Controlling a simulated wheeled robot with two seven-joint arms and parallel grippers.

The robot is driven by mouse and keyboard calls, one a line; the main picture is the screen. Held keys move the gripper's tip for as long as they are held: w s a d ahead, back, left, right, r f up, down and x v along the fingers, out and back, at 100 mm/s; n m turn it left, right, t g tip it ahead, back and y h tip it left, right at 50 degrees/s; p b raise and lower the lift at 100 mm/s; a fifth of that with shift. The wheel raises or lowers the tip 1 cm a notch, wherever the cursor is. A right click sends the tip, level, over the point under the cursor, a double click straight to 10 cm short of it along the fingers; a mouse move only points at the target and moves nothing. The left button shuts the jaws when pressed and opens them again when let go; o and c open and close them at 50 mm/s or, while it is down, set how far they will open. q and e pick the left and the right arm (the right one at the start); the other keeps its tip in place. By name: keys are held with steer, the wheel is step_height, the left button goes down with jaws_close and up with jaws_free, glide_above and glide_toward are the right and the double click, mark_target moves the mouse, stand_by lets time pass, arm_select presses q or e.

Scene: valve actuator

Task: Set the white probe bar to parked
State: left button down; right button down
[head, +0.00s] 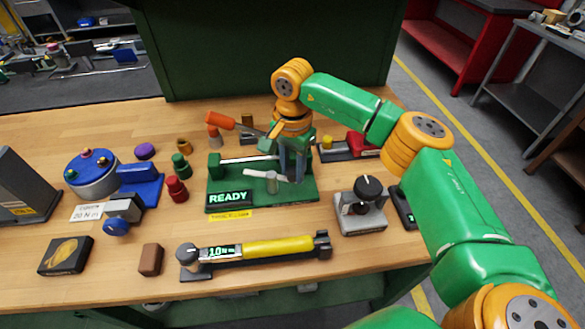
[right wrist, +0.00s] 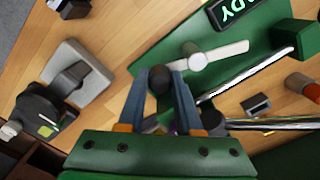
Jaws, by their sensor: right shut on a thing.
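The white probe bar (head: 259,175) sits on the green fixture (head: 219,185), low in front of my right gripper. In the right wrist view the white bar (right wrist: 228,50) points right from its round pale hub (right wrist: 193,58). My right gripper (head: 292,172) is upright over the fixture's right half. In the right wrist view its blue-grey fingers (right wrist: 162,70) are shut on a dark rounded piece (right wrist: 160,81) beside the hub. The fingers hide much of that piece, and I cannot tell whether they touch the hub. The fixture display reads READY. My left gripper is not in view.
An orange-handled lever (head: 220,120) reaches in from the left behind my right gripper. A grey block with a black knob (head: 368,188) stands right of the fixture. A yellow-bodied tool (head: 278,247) lies in front.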

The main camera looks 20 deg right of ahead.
steer(key=shift+r, duration=0.1)
steer(key=c, duration=0.6)
jaws_free()
step_height(320, 180, up, 7)
steer(key=shift+b, duration=0.6)
